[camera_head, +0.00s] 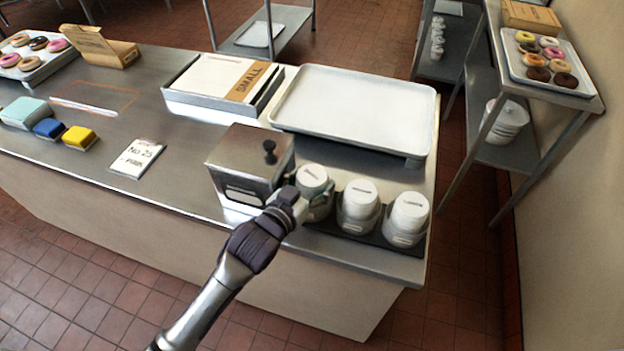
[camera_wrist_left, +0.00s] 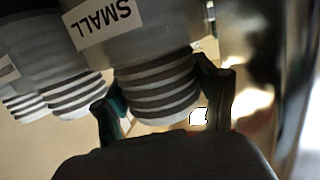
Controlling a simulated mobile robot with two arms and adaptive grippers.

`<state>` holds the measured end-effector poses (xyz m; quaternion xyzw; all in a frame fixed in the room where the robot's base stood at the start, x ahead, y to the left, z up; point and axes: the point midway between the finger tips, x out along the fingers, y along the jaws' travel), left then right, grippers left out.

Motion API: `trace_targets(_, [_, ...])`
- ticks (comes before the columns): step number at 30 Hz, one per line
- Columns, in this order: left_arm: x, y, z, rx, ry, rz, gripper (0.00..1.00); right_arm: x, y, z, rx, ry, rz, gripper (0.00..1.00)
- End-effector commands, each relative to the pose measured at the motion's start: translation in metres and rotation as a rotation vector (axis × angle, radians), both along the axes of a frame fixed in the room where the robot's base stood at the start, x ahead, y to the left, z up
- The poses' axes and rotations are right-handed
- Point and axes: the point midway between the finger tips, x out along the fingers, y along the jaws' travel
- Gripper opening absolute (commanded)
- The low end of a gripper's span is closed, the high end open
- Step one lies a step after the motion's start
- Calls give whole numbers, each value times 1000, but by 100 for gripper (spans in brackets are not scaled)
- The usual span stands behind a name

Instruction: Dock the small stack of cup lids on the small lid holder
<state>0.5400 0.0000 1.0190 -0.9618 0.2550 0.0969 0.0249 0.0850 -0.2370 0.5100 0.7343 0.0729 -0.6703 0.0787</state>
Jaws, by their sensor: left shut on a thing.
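The small stack of cup lids (camera_head: 312,174) is white-topped and upright at the left end of a row of three lid stacks. My left gripper (camera_head: 318,198) is shut on its side. In the left wrist view the ridged stack (camera_wrist_left: 158,92) is between the two fingers (camera_wrist_left: 155,86), upside down in the picture. The grey small lid holder (camera_wrist_left: 165,35), labelled SMALL, is directly against the stack there. I cannot tell how deep the stack sits in it. In the head view my gripper hides most of this holder. My right gripper is not in view.
Two other lid stacks (camera_head: 360,193) (camera_head: 411,207) stand in holders just to the right. A metal box with a black knob (camera_head: 250,165) stands close on the left. A large white tray (camera_head: 355,105) lies behind. The counter's front edge is near the holders.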

Motion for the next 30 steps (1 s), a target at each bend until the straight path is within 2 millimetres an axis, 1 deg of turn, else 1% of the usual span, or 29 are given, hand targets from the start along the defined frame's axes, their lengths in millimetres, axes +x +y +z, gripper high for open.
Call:
trace_targets(8, [0,0,-1,0,-1,0,35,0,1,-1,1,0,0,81])
trace_targets(24, [0,0,-12,0,-1,0,35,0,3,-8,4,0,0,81])
trace_targets(25, [0,0,-12,0,-1,0,73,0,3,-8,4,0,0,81])
trace_targets(27, [0,0,-11,0,-1,0,82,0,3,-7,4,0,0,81])
trace_targets(30, [0,0,-11,0,0,0,82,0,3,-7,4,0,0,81])
